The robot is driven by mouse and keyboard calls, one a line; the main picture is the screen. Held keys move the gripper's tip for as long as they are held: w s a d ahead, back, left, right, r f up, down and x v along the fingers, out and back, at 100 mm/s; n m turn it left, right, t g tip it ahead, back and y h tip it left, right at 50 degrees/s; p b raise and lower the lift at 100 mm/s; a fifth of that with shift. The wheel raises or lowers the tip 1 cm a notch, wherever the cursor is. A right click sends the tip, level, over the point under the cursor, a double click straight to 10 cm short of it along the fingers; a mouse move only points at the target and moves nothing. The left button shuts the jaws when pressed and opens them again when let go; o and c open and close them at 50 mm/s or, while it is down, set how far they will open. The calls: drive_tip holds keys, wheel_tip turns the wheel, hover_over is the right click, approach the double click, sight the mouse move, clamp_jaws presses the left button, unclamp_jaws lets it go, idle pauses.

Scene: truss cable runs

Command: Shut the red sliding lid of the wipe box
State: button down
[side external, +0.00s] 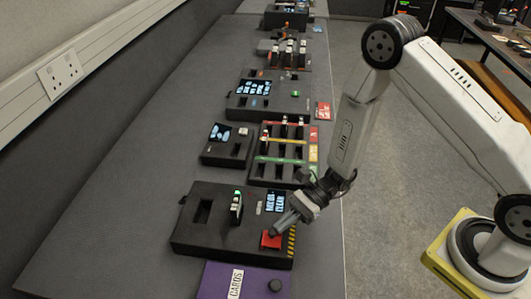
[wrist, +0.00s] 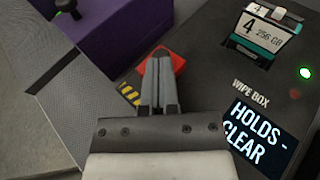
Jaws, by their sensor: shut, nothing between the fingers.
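The wipe box (side external: 222,236) is a dark box at the front of the bench; its label and face also show in the wrist view (wrist: 215,55). Its red lid (side external: 268,242) is a small red square at the box's front right, by a yellow-black striped strip. In the wrist view the red lid (wrist: 149,68) is partly hidden behind my fingers. My gripper (side external: 276,232) is shut and empty, its fingertips (wrist: 163,58) over the lid; I cannot tell whether they touch it. The box screen (wrist: 255,133) reads "HOLDS - CLEAR".
A card marked "4 256 GB" (wrist: 264,36) stands upright in the box near a green light (wrist: 305,73). A dark empty slot (side external: 204,211) is left of it. A purple cards box (side external: 215,280) with a black knob (side external: 275,286) adjoins the front. Other units stand behind.

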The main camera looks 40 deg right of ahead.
drive_tip(key=shift+s, duration=0.35)
drive_tip(key=v, duration=1.4)
drive_tip(key=shift+w, duration=0.45)
drive_tip(key=shift+s, duration=0.1)
drive_tip(key=s+d+r+n+g+h, duration=0.25)
drive_tip(key=s+n+h, duration=0.35)
drive_tip(key=n+h, duration=0.35)
wheel_tip(320, 180, up, 7)
drive_tip(key=w+d+n+t+h, duration=0.1)
drive_tip(key=d+n+t+h, duration=0.1)
drive_tip(key=n+t+h, duration=0.3)
drive_tip(key=n, duration=0.3)
drive_tip(key=shift+w+f+n, duration=0.2)
drive_tip(key=shift+w+n, duration=0.15)
drive_tip(key=shift+w, duration=0.05)
